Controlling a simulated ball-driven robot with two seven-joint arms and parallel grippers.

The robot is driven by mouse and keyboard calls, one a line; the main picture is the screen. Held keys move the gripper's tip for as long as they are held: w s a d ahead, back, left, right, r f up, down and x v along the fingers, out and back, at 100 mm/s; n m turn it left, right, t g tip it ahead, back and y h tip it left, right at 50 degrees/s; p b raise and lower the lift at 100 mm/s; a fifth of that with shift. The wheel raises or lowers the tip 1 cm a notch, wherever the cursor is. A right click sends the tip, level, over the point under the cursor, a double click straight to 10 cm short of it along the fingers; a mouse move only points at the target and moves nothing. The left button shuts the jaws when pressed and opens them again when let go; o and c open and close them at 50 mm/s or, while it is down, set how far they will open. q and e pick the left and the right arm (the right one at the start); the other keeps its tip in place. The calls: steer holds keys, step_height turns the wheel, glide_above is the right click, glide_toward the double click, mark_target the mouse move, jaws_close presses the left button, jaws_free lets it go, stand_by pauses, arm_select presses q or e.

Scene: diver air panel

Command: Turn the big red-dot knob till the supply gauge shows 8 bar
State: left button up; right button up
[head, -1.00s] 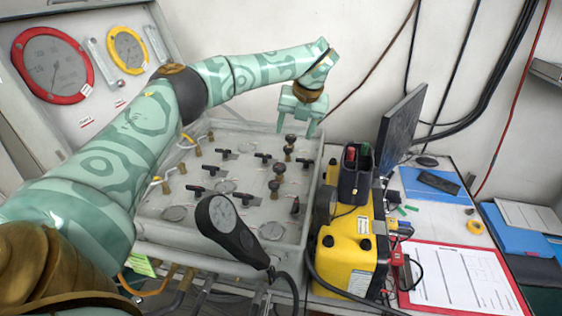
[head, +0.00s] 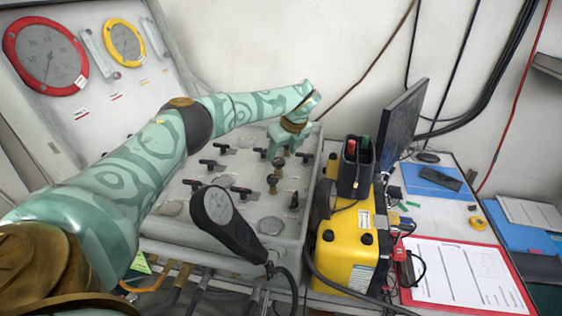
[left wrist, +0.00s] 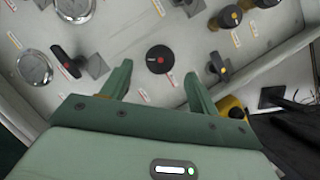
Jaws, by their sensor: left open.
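The big round black knob with a red dot (left wrist: 160,59) stands on the panel in the left wrist view, just beyond and between my open fingers. My left gripper (left wrist: 158,84) is open and empty, pointing down at the panel. In the head view my left gripper (head: 286,150) is over the panel's back right part and seems to hide the knob. A red-rimmed gauge (head: 46,53) and a yellow-rimmed gauge (head: 124,43) sit on the upright lid; their labels and readings are too small to tell. My right gripper is not in view.
The panel (head: 262,234) carries several T-handles and brass-stemmed knobs close to the gripper. A black T-handle with a red dot (left wrist: 66,62) is left of the knob. A black handheld gauge (head: 219,208) stands in front. A yellow case (head: 345,250) is at the right.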

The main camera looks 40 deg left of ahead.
mark_target(279, 160)
arm_select(q)
steer(key=shift+b+x, duration=0.35)
steer(key=shift+x, duration=1.45)
steer(key=shift+c, duration=0.2)
steer(key=c, duration=0.9)
